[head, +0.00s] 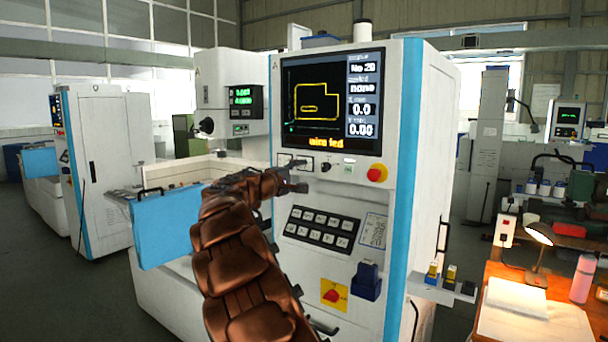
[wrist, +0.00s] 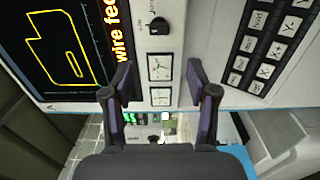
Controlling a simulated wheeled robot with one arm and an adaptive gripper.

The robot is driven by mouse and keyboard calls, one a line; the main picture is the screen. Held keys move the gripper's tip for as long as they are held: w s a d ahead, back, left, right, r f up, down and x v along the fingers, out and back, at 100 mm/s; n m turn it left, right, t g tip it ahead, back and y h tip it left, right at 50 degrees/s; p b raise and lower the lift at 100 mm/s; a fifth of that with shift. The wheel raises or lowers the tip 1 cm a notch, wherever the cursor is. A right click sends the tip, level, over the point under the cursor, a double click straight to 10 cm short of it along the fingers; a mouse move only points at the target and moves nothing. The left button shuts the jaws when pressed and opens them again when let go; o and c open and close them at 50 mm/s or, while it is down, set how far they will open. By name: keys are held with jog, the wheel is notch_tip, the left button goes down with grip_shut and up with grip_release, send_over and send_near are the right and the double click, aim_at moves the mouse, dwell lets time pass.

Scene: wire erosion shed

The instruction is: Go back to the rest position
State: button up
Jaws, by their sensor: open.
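My gripper (head: 297,178) is at the end of my brown segmented arm, in front of the white machine's control panel (head: 390,230), just below the screen. In the wrist view my gripper (wrist: 160,95) has its two dark fingers apart with nothing between them. Two small square white buttons (wrist: 160,82) show between and beyond the fingers. I cannot tell whether a fingertip touches the panel. The screen (head: 325,100) shows a yellow outline, "No 20", "none" and "wire fed".
A red knob (head: 377,172) and a black keypad (head: 322,227) are on the panel. A blue door (head: 165,222) stands out at left. A lit lamp (head: 538,235) and a pink bottle (head: 582,278) are on the workbench (head: 490,325) at right. Open floor lies at far left.

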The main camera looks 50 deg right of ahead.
jog(key=shift+a, duration=0.25)
dwell(0.5)
jog(key=s+a+f+y, duration=0.6)
jog(key=s+a+f, duration=0.4)
jog(key=a, duration=0.8)
jog(key=s+a+f+g+y, duration=0.1)
jog(key=s+a+f+y, duration=0.5)
jog(key=s+a+f, duration=0.5)
jog(key=s+a+f+g+y, duration=0.1)
jog(key=s+a+f+y, duration=0.5)
jog(key=a, duration=2)
jog(key=s+f, duration=0.5)
jog(key=s, duration=0.2)
jog(key=shift+s+m, duration=0.25)
jog(key=shift+m, duration=0.05)
jog(key=shift+a, duration=0.1)
